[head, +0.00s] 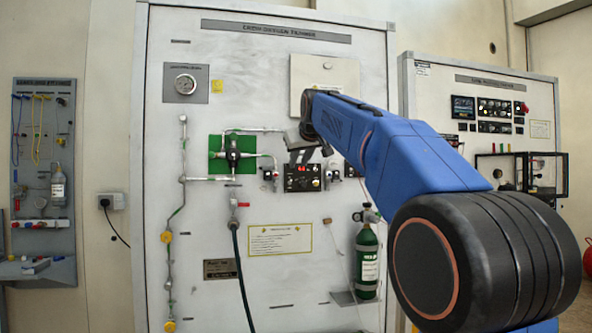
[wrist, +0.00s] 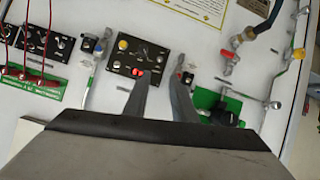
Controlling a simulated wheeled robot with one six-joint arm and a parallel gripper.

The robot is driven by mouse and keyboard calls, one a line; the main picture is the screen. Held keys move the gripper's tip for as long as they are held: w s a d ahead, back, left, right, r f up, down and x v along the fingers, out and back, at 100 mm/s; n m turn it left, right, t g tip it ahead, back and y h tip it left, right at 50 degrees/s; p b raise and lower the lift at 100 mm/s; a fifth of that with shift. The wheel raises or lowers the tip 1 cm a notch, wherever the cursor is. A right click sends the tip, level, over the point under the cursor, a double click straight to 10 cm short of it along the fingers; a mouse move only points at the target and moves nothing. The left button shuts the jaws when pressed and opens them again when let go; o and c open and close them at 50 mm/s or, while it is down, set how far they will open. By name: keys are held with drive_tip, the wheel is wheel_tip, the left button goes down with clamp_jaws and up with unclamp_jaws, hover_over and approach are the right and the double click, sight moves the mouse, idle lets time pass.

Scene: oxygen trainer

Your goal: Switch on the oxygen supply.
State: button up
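A black control panel (head: 303,178) with a red display and small knobs is on the white trainer board, just below my gripper (head: 308,155). In the wrist view the panel (wrist: 152,58) appears turned over, with a yellow knob (wrist: 123,45) and red lights (wrist: 138,72). My gripper (wrist: 162,80) is open there, its two fingers apart with nothing between them. The left finger overlaps the panel's edge; I cannot tell if it touches. A small valve block (wrist: 187,77) lies by the right finger's tip. A green oxygen cylinder (head: 368,262) stands on the board's lower right. No label marks an oxygen switch legibly.
A green plate with a black regulator (head: 232,153) and pipes lies left of the panel. A red-handled valve (head: 234,203) with a dark hose is below it. A pale box (head: 322,78) projects above my gripper. A second trainer board (head: 425,90) stands at right.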

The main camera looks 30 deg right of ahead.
drive_tip(key=v, duration=0.5)
drive_tip(key=shift+f, duration=0.1)
idle(0.4)
drive_tip(key=s+a+f+g+y, duration=0.1)
drive_tip(key=s+a+f, duration=0.4)
drive_tip(key=s+f, duration=0.7)
drive_tip(key=s+a+f+g+y, duration=0.1)
drive_tip(key=s+a+f+g, duration=0.2)
drive_tip(key=s+f, duration=1)
drive_tip(key=s+a+f+n+g+y, duration=0.1)
drive_tip(key=s+a+f, duration=0.8)
drive_tip(key=f, duration=2)
drive_tip(key=s+g, duration=0.1)
drive_tip(key=s, duration=0.2)
drive_tip(key=shift+s+a+f+g+y, duration=0.15)
drive_tip(key=shift+s+a+g+y, duration=0.15)
drive_tip(key=shift+g, duration=0.1)
drive_tip(key=shift+w, duration=0.1)
